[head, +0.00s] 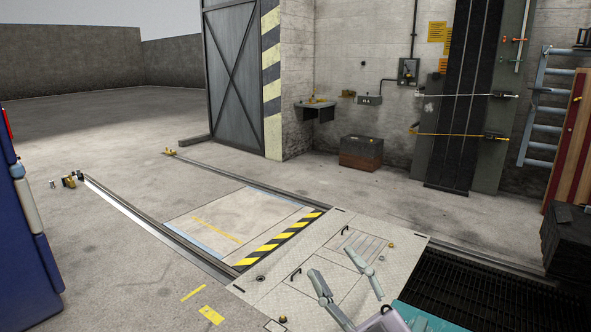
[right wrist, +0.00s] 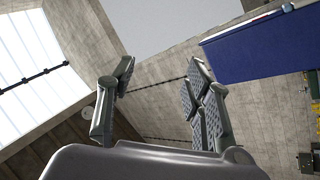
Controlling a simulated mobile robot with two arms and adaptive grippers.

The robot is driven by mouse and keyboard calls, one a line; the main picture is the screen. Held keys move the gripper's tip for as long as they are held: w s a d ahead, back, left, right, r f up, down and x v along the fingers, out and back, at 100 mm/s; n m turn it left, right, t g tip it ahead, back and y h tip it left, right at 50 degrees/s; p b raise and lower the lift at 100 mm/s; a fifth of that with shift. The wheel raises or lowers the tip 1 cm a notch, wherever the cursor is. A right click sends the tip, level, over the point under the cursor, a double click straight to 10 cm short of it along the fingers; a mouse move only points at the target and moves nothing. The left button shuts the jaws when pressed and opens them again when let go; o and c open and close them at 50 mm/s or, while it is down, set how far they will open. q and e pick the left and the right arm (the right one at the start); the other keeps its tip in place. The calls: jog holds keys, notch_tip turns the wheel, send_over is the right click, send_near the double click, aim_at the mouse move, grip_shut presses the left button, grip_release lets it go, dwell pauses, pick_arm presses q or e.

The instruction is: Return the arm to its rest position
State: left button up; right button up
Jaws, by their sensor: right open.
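My right gripper (head: 346,280) shows at the bottom centre of the head view, with its two grey fingers spread apart. It is open and nothing is between the fingers. In the right wrist view the same gripper (right wrist: 155,105) points up past the walls, and only background shows between its padded fingers. In the head view it appears in front of a pale metal plate (head: 300,262) with hatches and small handles. My left gripper is not in either view.
A yellow-black striped edge (head: 280,238) borders the plate, with rails (head: 150,223) running away left. A dark grating (head: 480,290) lies at lower right. A blue body (head: 28,245) stands at the left edge, and also shows in the wrist view (right wrist: 265,45). A dark box (head: 361,153) sits by the wall.

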jog(key=w+d+f+m+h, duration=0.1)
jog(key=d+f+m+h, duration=0.8)
jog(key=f+m+h, duration=0.15)
jog(key=s+d+f+m+g+h, duration=0.1)
jog(key=s+d+f+g, duration=0.1)
jog(key=s+f+g, duration=0.2)
jog(key=s+d+f+m+g+h, duration=0.1)
jog(key=s+d+f+g, duration=0.1)
jog(key=s+f, duration=0.3)
jog(key=s+d+f+m+g+h, duration=0.1)
jog(key=s+f+g, duration=0.4)
jog(key=f, duration=0.6)
jog(key=shift+s+d+f+g+h, duration=0.2)
jog(key=shift+d+g+h, duration=0.1)
jog(key=shift+d+h, duration=0.1)
jog(key=s+a+f+g+y, duration=0.1)
jog(key=s+f+g, duration=0.4)
jog(key=s, duration=0.6)
notch_tip(320, 180, down, 26)
jog(key=s+g, duration=0.1)
jog(key=s+d+f+n+g, duration=0.1)
jog(key=s+d+f, duration=0.1)
jog(key=s+f, duration=1.4)
jog(key=shift+s+d, duration=0.4)
jog(key=shift+s, duration=0.05)
